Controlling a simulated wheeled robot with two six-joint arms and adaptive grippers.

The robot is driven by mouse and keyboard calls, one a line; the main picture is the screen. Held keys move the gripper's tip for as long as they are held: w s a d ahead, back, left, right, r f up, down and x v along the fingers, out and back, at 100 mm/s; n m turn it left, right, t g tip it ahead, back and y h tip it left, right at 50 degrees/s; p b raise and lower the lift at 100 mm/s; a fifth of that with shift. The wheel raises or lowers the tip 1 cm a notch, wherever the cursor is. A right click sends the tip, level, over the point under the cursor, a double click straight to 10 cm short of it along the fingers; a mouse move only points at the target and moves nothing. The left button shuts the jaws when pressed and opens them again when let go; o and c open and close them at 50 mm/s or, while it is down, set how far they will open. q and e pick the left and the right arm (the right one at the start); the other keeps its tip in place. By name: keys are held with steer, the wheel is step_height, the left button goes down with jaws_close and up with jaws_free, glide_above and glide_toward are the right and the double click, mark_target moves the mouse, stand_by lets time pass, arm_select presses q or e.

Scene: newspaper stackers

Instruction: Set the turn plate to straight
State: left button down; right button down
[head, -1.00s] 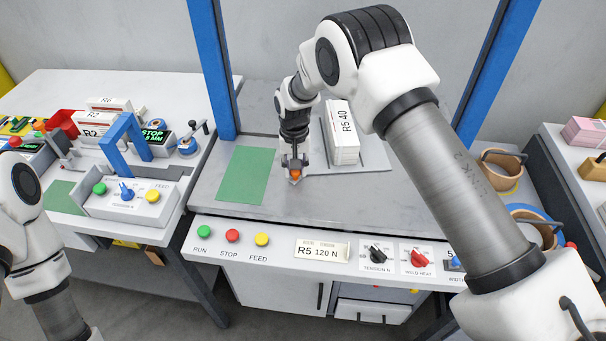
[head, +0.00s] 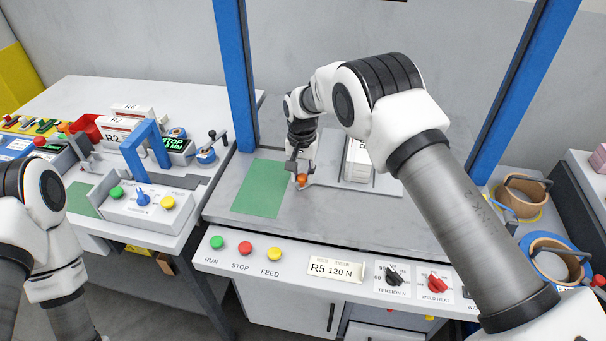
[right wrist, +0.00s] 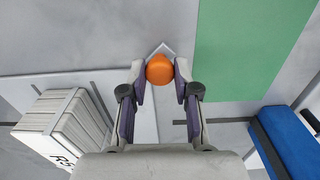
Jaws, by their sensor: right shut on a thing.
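The turn plate (head: 385,187) is a flat grey plate on the bench, with a white paper stack on it. An orange knob (head: 301,178) stands at its near left corner, beside the green mat. My right gripper (head: 298,172) is shut on this knob. In the right wrist view the knob (right wrist: 159,69) sits between the fingertips of my right gripper (right wrist: 160,80), over the pointed plate corner. The paper stack (head: 358,160) is partly hidden by my right arm; it also shows in the right wrist view (right wrist: 65,122). My left gripper is out of view.
The green mat (head: 262,190) lies flat left of the knob. Blue posts (head: 236,75) rise at both sides of the bench. The front panel has RUN, STOP and FEED buttons (head: 245,248) and dials (head: 392,276). Tape rolls (head: 525,195) stand at right.

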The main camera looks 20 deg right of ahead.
steer(key=shift+w+r, duration=0.15)
steer(key=c, duration=0.9)
jaws_free()
steer(key=shift+o, duration=0.3)
steer(key=shift+w, duration=0.1)
step_height(320, 180, up, 12)
